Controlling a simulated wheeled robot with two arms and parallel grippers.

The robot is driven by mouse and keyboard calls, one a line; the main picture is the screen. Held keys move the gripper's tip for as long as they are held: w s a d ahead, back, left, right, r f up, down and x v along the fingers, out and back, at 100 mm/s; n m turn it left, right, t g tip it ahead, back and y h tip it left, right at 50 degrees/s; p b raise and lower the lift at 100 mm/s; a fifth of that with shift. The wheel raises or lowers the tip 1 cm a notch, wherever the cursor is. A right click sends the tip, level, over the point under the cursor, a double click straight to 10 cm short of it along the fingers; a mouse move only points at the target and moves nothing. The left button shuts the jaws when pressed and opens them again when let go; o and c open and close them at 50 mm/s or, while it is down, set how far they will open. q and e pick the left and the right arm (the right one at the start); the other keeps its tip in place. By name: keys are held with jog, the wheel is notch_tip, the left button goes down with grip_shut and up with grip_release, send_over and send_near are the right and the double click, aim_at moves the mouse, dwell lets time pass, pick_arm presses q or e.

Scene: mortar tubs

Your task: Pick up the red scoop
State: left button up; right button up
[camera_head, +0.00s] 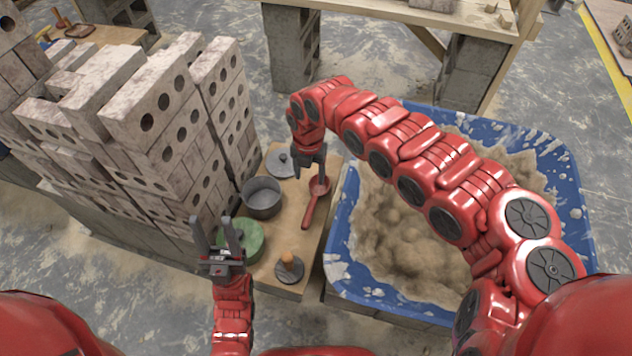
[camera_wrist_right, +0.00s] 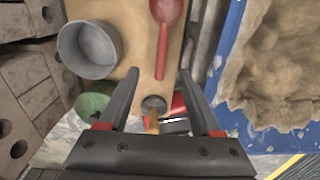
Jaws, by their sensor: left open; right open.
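The red scoop (camera_head: 311,206) lies on a wooden board in the head view, its round bowl toward the back and its handle toward the front. It also shows in the right wrist view (camera_wrist_right: 163,50) at the top, beyond the fingertips. My right gripper (camera_head: 309,172) is open and empty, above the board by the scoop's bowl; its fingers partly overlap the scoop in the head view. In the right wrist view its two fingers (camera_wrist_right: 160,85) are spread wide. My left gripper (camera_head: 217,232) is open and empty, in front of the green round object.
On the board (camera_head: 298,222) are a grey pot (camera_head: 263,198), a grey lid (camera_head: 281,163), a green round object (camera_head: 243,240) and a wooden-knobbed tool (camera_head: 289,267). Stacked bricks (camera_head: 165,115) stand left. A blue tub (camera_head: 341,225) of mortar stands right, under my right arm.

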aim_at(311, 205)
notch_tip(311, 205, down, 12)
jog(key=b, duration=0.2)
jog(key=shift+r+b, duration=0.1)
jog(key=shift+b, duration=0.25)
jog(key=f, duration=0.1)
jog(key=f+b, duration=0.1)
jog(key=f, duration=0.3)
jog(key=shift+s+d+f, duration=0.15)
jog(key=shift+s+f, duration=0.1)
jog(key=shift+r, duration=0.1)
grip_shut()
dwell(0.7)
